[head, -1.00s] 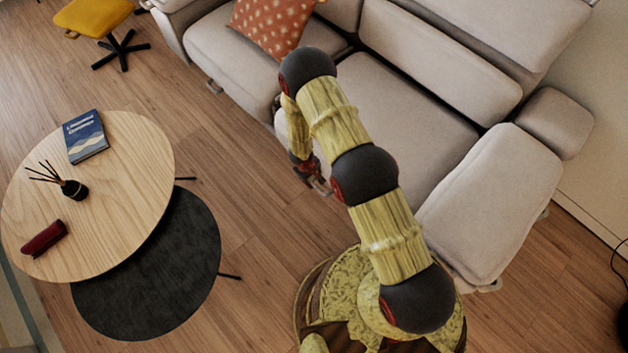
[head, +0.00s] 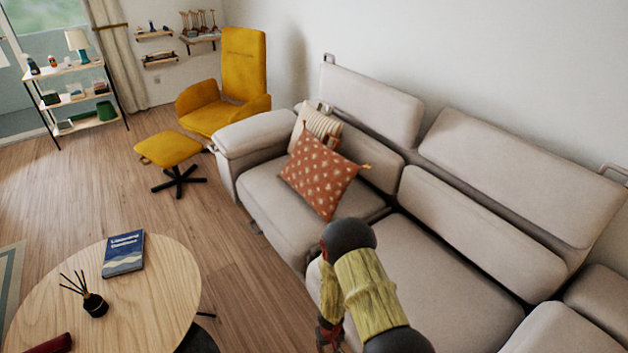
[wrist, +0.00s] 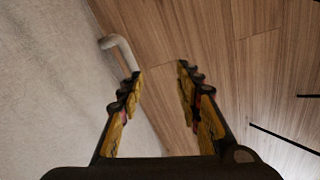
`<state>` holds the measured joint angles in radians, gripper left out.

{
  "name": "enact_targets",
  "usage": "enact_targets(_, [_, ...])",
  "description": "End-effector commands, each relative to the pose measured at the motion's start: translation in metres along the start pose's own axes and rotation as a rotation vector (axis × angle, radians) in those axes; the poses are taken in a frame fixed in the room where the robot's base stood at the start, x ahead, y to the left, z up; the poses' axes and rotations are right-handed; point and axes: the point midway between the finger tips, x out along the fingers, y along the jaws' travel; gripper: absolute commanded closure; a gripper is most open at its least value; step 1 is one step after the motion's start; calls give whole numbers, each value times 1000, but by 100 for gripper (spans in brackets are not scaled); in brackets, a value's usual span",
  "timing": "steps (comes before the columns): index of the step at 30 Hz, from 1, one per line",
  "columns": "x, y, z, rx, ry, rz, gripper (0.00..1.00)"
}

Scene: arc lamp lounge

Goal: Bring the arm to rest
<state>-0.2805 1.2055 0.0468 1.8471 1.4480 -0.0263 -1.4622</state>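My gripper (wrist: 160,72) is open and empty in the wrist view, its two fingers apart with wood floor and the sofa's edge beyond them. In the head view the gripper (head: 328,335) shows only in part at the bottom edge, hanging down from my bent arm. My arm stands in front of the beige sofa (head: 407,275); I cannot tell the exact gap between them.
The round wooden table (head: 165,290) stands at lower left with a blue book (head: 124,252), a reed diffuser (head: 95,304) and a dark red case (head: 52,344). A yellow footstool (head: 168,149) and armchair (head: 243,70) stand farther back. Wood floor lies clear between table and sofa.

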Motion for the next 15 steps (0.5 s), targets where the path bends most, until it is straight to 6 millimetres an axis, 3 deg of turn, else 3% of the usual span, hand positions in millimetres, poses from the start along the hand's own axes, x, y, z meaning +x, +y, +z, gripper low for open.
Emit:
enact_targets(2, [-1,-15,16,41,-29,-55,65])
enact_targets(5, [-16,-33,24,88,-54,-122,65])
enact_targets(11, [-80,-60,27,164,-101,-243,65])
enact_targets(15, [-138,-69,27,197,-131,-301,65])
